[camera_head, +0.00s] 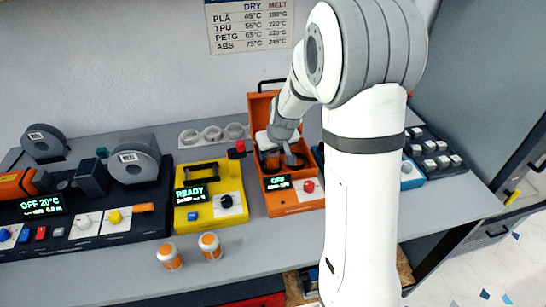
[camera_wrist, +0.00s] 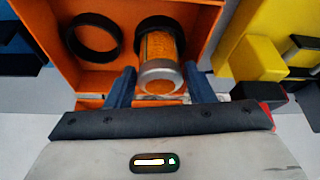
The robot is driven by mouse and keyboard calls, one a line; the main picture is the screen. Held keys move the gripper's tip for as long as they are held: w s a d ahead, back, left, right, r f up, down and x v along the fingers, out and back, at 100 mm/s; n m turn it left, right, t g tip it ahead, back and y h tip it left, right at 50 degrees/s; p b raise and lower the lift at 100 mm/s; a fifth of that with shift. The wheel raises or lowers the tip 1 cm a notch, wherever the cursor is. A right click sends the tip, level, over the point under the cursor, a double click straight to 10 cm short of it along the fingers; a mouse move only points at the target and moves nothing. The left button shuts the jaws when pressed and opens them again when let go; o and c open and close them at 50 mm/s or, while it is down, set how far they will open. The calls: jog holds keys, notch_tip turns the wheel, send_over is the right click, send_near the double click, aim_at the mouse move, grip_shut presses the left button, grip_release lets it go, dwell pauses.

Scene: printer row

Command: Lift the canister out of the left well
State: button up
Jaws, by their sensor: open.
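The orange machine (camera_head: 283,203) stands on the bench with its lid (camera_head: 262,106) raised. In the wrist view its box holds two dark-rimmed wells. The canister (camera_wrist: 158,46), orange with a pale metal end, sits in the well on the right of that view, beside the yellow machine; this is the left well in the head view. The other well (camera_wrist: 93,39) looks empty. My gripper (camera_wrist: 160,84) is open, with one blue-grey finger on each side of the canister's near end. Whether the fingers touch it I cannot tell. In the head view my gripper (camera_head: 281,157) mostly hides the wells.
A yellow machine (camera_head: 209,205) reading READY stands close on the left, a blue one (camera_head: 410,174) on the right. Two orange-and-white canisters (camera_head: 169,256) (camera_head: 209,245) stand on the front of the bench (camera_head: 120,280). Spools and a dark machine are at far left.

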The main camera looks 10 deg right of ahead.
jog(key=shift+x, duration=1.25)
jog(key=shift+c, duration=0.3)
jog(key=c, duration=0.7)
jog(key=shift+r, duration=0.15)
